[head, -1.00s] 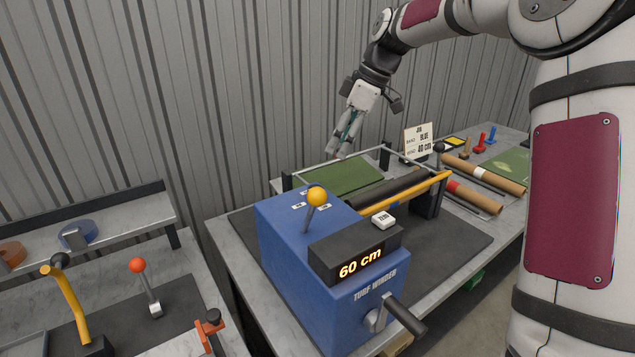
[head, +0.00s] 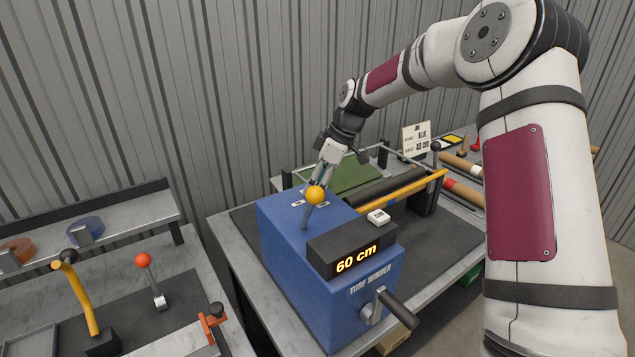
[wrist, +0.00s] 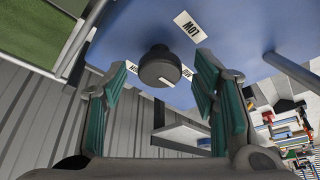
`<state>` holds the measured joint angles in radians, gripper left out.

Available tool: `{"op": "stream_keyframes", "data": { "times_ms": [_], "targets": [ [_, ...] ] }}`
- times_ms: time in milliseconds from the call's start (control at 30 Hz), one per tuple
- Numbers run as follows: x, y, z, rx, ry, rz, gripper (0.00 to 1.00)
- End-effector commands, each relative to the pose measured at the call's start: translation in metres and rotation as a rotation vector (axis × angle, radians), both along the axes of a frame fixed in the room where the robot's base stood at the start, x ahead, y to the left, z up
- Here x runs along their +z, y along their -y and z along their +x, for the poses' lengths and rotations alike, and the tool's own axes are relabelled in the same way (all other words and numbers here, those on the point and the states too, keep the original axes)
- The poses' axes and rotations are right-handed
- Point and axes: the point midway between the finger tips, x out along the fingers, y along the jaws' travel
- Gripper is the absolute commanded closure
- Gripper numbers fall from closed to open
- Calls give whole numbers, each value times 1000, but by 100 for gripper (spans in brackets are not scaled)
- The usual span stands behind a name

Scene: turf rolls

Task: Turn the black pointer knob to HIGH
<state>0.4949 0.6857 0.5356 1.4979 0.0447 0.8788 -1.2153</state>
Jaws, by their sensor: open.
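The black pointer knob (wrist: 158,66) is on the blue turf winder (head: 277,227). In the wrist view it sits between and just beyond my open fingers, with no contact that I can make out. Its white pointer line is turned to the lower right. The LOW label (wrist: 189,26) is above right of it and appears upside down. My gripper (head: 318,183) is open and empty over the winder's top. In the head view the knob is hidden behind the gripper and yellow ball.
A lever with a yellow ball (head: 315,195) stands on the winder, overlapping my fingers in the head view. The display (head: 355,260) reads 60 cm. A white button (head: 378,216) and a yellow bar (head: 405,188) are beside it. A crank (head: 395,308) sticks out in front.

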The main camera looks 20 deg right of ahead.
Motion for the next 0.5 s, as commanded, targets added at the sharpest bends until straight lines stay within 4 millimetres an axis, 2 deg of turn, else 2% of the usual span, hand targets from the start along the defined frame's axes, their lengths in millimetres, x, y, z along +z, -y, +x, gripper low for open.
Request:
{"op": "stream_keyframes", "data": {
  "times_ms": [167,367,500],
  "targets": [
    [0,0,0,0,0,0,46],
    [0,0,0,0,0,0,92],
    [0,0,0,-1,0,0,94]
  ]
}}
